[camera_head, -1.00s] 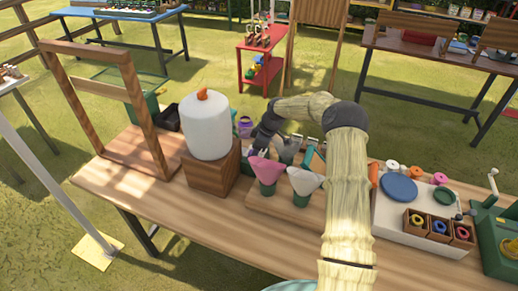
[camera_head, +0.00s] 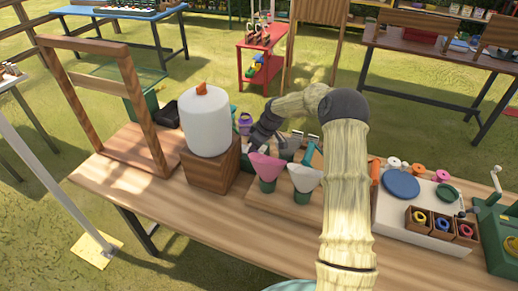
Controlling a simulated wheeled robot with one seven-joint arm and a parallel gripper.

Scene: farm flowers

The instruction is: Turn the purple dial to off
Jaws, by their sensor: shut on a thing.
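My gripper (camera_head: 252,148) is dark grey and reaches down behind the pink cone, just right of the wooden block. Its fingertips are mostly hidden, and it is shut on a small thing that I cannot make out. A small purple object (camera_head: 245,120) shows just behind and left of the gripper, apart from it as far as I can see. I cannot tell whether it is a dial. No clear dial face or off mark is visible.
A white tank (camera_head: 207,130) stands on a wooden block (camera_head: 209,166) at left. A pink cone (camera_head: 267,166) and white cone (camera_head: 304,177) stand in front. A wooden frame (camera_head: 150,130) stands far left. A white tray (camera_head: 398,226) is at right. The table's front (camera_head: 215,222) is clear.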

